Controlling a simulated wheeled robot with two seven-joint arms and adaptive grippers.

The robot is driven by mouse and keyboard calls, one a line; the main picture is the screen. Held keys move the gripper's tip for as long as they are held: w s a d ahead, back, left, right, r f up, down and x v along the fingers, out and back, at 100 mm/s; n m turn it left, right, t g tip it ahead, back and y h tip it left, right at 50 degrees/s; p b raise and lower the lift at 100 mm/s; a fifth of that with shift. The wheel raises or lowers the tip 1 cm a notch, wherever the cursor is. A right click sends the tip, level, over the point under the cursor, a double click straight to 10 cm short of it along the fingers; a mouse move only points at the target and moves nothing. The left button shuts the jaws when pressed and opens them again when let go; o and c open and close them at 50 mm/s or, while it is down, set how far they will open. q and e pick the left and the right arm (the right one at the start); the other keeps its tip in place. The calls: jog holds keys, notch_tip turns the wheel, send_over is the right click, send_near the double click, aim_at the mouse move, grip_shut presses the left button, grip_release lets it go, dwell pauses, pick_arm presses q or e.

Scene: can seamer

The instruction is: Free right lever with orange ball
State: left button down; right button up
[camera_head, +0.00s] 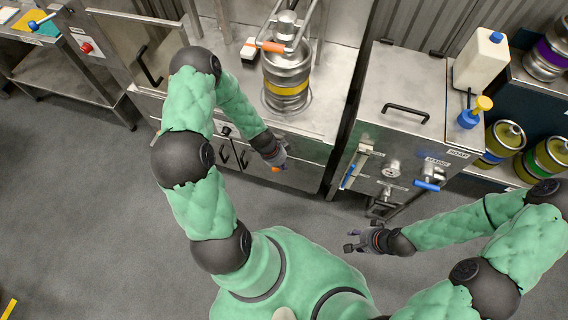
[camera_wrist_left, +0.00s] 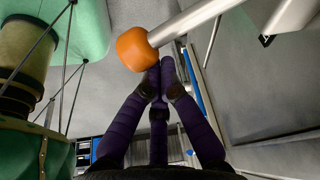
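The orange ball (camera_wrist_left: 135,50) sits at the end of a metal lever rod (camera_wrist_left: 195,20) in the left wrist view. In the head view a small part of the orange ball (camera_head: 276,169) shows below my left gripper (camera_head: 279,160), in front of the bench's lower cabinet. In the left wrist view my left gripper's purple fingers (camera_wrist_left: 160,72) converge at their tips, right by the ball's lower right side. The ball is not between them; contact is unclear. My right gripper (camera_head: 352,240) is open and empty over the floor, below the steel machine.
A keg with a yellow band (camera_head: 286,88) stands on the steel bench (camera_head: 330,60) under an orange-handled clamp. The steel cabinet (camera_head: 405,90) with blue-handled valves stands to its right. The grey floor (camera_head: 70,200) is clear at left.

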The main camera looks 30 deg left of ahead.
pick_arm(q)
jog(key=shift+s+a+m+g+p, duration=0.4)
jog(key=shift+s+a+m+p, duration=0.35)
jog(key=shift+m, duration=0.45)
jog(key=s+a+m, duration=0.1)
jog(key=m, duration=0.1)
jog(key=s+a+m+g+b, duration=0.1)
jog(key=a+m, duration=0.1)
jog(key=shift+h, duration=0.3)
jog(key=shift+w+d, duration=0.35)
jog(key=shift+w, duration=0.35)
jog(key=shift+d, duration=0.1)
